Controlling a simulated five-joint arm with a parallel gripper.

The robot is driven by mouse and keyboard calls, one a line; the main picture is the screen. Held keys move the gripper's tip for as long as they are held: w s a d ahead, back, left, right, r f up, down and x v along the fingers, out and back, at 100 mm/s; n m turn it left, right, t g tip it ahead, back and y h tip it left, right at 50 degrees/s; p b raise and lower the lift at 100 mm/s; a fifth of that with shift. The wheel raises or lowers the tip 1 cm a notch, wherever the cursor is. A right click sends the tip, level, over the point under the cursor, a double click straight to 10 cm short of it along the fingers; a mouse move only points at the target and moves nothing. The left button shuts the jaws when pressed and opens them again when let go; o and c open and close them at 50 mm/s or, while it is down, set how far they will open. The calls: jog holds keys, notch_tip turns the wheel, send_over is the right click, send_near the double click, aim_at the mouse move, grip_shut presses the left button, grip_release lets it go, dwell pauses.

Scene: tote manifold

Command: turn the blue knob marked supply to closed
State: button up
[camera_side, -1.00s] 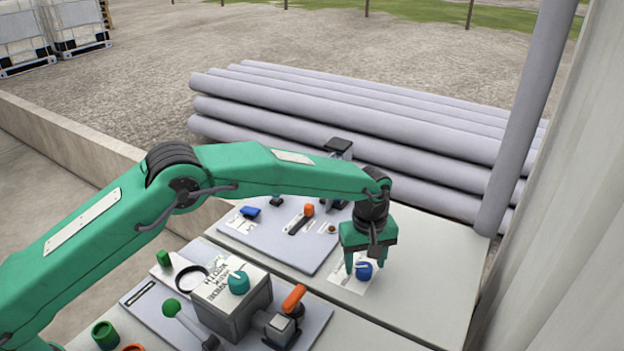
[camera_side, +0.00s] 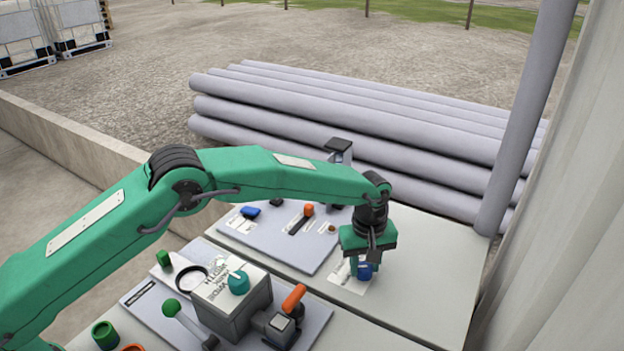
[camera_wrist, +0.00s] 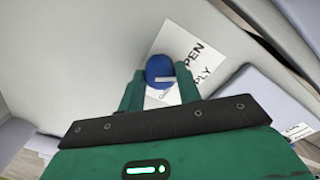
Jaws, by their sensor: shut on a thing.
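The blue knob (camera_side: 365,271) stands on a white label card (camera_side: 341,275) on the right part of the table. In the wrist view the blue knob (camera_wrist: 160,70) sits between the two green fingers, and the card (camera_wrist: 195,55) shows "OPEN" and part of "SUPPLY". A pale bar shows on the knob's near side. My gripper (camera_side: 365,268) points down over the knob, shut on it, with its fingers (camera_wrist: 160,88) on either side. The knob's pointer direction cannot be told clearly.
Left of the knob is a panel (camera_side: 290,252) with an orange knob (camera_side: 309,210) and a blue part (camera_side: 250,212). Nearer stand a grey box with a teal knob (camera_side: 239,282) and an orange-handled valve (camera_side: 294,298). The table right of the knob is clear.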

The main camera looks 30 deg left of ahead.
jog(key=shift+m, duration=0.3)
jog(key=m, duration=0.6)
jog(key=shift+r, duration=0.1)
jog(key=m, duration=0.3)
jog(key=shift+w+m, duration=0.1)
jog(key=shift+m, duration=0.3)
jog(key=shift+a+m, duration=0.1)
jog(key=shift+m, duration=1.5)
jog(key=o, duration=1)
jog(key=shift+c, duration=0.2)
